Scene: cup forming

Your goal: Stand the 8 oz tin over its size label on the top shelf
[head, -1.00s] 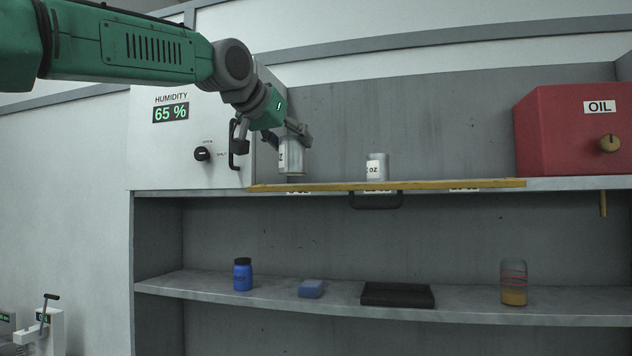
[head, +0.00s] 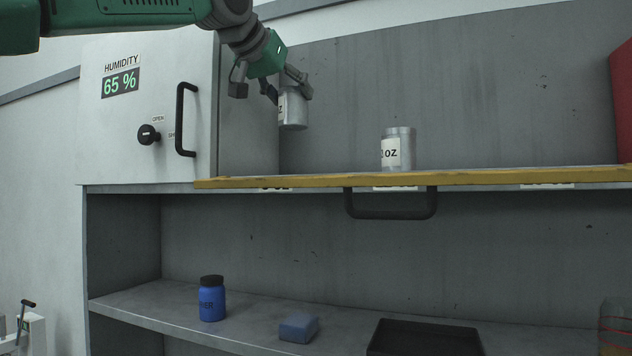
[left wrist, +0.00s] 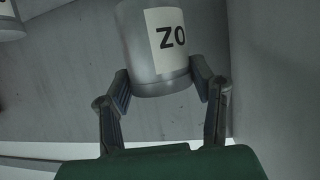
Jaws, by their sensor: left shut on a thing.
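My left gripper (head: 291,88) is shut on a silver tin (head: 294,112) with a white label, held upright in the air above the left part of the top shelf. In the left wrist view the same tin (left wrist: 138,45) sits between the two fingers (left wrist: 163,84); its label shows OZ upside down and its number is hidden. A second silver tin (head: 406,136), also labelled OZ, stands on the top shelf to the right. Size labels (head: 275,188) (head: 395,188) (head: 547,186) sit along the shelf's front edge, mostly covered and unreadable. My right gripper is out of view.
A yellow-edged board (head: 470,178) with a black handle (head: 390,215) runs along the shelf front. The humidity cabinet (head: 180,90) stands close left of the held tin. A blue jar (head: 212,303), blue block (head: 298,327) and black tray (head: 425,340) are on the lower shelf.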

